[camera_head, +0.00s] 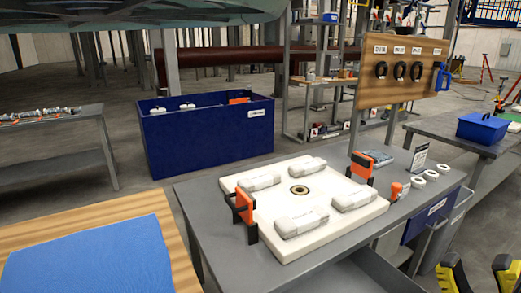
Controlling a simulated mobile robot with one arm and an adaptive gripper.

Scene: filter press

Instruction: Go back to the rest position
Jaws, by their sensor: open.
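My gripper (478,266) shows at the bottom right corner of the head view. Its two yellow and black fingers stand apart, open, with nothing seen between them. The rest of it and the arm are cut off by the frame edge. It shows in front of and to the right of the grey workbench (215,207). A white filter plate (298,238) lies on the bench, with several pale wrapped blocks and a round centre hole. Two orange and black clamps stand at its edges, one at the left (244,212) and one at the back right (361,167).
A blue bin (208,140) stands behind the bench. A wooden table with a blue cloth (90,258) is at front left. A pegboard (405,60) with black rings rises behind the bench. A blue toolbox (482,128) sits on the right table. Open floor shows at left.

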